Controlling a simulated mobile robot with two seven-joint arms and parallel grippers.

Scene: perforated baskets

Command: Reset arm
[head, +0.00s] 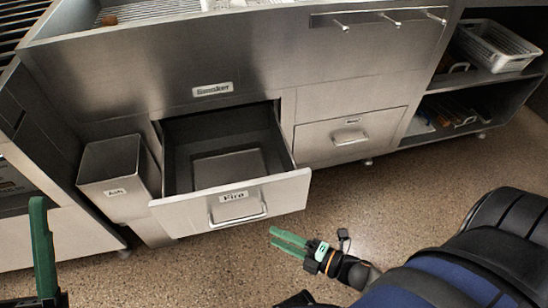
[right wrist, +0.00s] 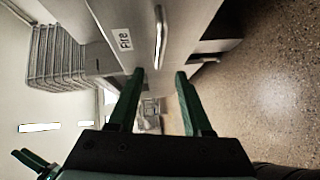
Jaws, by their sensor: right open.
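My right gripper (head: 290,242) is in front of the open drawer, to the lower right of its handle, over the floor. Its green fingers are apart and hold nothing; they also show in the right wrist view (right wrist: 160,100). The drawer (head: 283,190) labelled "Fire" is pulled out, with its bar handle (head: 238,215) on the front. The handle shows in the right wrist view (right wrist: 160,38) ahead of the fingers, apart from them. My left gripper (head: 42,245) is at the lower left edge, with one green finger seen clearly; its opening cannot be judged.
A metal bin (head: 117,180) labelled "Ash" stands left of the drawer. A closed drawer (head: 350,136) is to the right. Open shelves at the far right hold a white perforated basket (head: 495,48). The speckled floor (head: 400,190) in front is clear.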

